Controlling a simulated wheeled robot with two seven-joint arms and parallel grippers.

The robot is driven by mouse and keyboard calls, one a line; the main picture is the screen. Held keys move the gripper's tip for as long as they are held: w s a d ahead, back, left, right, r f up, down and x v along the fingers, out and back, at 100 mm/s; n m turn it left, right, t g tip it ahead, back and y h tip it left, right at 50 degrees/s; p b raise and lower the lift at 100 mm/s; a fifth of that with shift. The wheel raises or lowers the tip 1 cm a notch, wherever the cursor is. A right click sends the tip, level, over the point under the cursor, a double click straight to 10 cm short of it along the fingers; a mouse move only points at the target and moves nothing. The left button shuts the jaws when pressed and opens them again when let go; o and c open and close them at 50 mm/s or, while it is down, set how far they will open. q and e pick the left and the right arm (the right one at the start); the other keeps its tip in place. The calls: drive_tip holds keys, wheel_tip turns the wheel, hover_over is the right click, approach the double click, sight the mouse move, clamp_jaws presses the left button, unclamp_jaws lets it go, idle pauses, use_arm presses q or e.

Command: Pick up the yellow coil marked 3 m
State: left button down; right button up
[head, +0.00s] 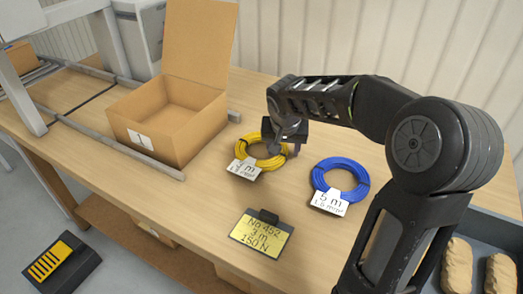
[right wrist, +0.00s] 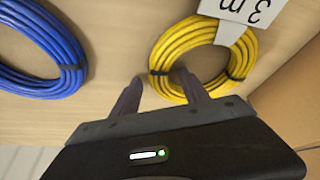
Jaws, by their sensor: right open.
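The yellow coil (head: 243,148) lies flat on the wooden table, right of the open cardboard box. Its white label shows 3 m upside down in the right wrist view, where the coil (right wrist: 166,50) is held together by dark ties. My right gripper (head: 284,147) is over the coil's right side and hides part of it. In the wrist view my right gripper (right wrist: 158,76) is open, with one finger at the coil's inner opening and the other outside the ring. Whether the fingers touch the coil cannot be told. My left gripper is not in view.
A blue coil (head: 319,179) marked 5 m lies close on the right. A yellow sign (head: 262,238) reading No 452, 3 m, 150 N stands in front. The open cardboard box (head: 150,150) is at left. A grey tray with brown packages (head: 456,265) is at right.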

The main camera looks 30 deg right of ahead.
clamp_jaws()
idle(0.7)
idle(0.8)
